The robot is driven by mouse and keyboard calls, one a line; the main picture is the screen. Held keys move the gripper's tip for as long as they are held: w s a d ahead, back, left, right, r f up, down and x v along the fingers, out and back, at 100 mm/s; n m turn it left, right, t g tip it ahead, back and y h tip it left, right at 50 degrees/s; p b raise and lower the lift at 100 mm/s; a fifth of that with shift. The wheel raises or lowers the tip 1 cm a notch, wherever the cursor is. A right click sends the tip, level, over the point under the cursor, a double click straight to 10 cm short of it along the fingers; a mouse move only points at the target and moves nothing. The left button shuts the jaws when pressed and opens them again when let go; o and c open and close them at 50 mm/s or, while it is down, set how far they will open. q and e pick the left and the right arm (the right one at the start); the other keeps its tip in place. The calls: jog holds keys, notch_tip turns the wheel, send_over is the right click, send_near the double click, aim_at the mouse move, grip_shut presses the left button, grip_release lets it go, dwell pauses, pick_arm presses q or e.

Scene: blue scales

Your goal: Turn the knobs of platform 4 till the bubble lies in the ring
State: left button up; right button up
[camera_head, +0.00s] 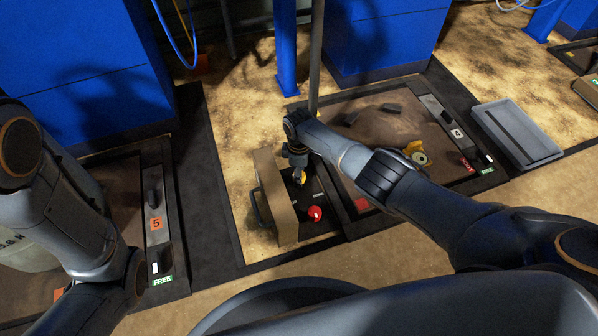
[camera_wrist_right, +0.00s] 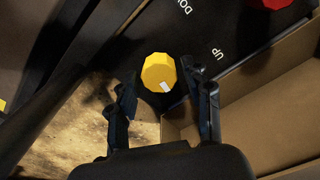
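The control panel (camera_head: 301,204) carries a yellow knob (camera_head: 299,178) and a red knob (camera_head: 315,213). In the right wrist view the yellow knob (camera_wrist_right: 159,73) with its white mark lies between the fingertips of my right gripper (camera_wrist_right: 168,88). The fingers stand open, with a visible gap on each side of it. The red knob (camera_wrist_right: 272,3) is cut by the top edge there. A round yellow-green level (camera_head: 419,158) sits on the platform (camera_head: 385,130), partly behind my right arm; its bubble is too small to make out. My left gripper is out of view.
A cardboard-coloured box wall (camera_head: 272,197) borders the panel's left side. A grey upright pole (camera_head: 316,55) stands behind it. A grey tray (camera_head: 516,134) lies right of the platform. Another platform with a label "5" (camera_head: 156,223) is at the left.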

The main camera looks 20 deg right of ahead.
jog(key=shift+r, duration=0.2)
jog(key=shift+w+r, duration=0.1)
jog(key=shift+r, duration=0.15)
notch_tip(320, 180, up, 11)
jog(key=shift+r, duration=0.1)
dwell(0.4)
jog(key=shift+s, duration=0.2)
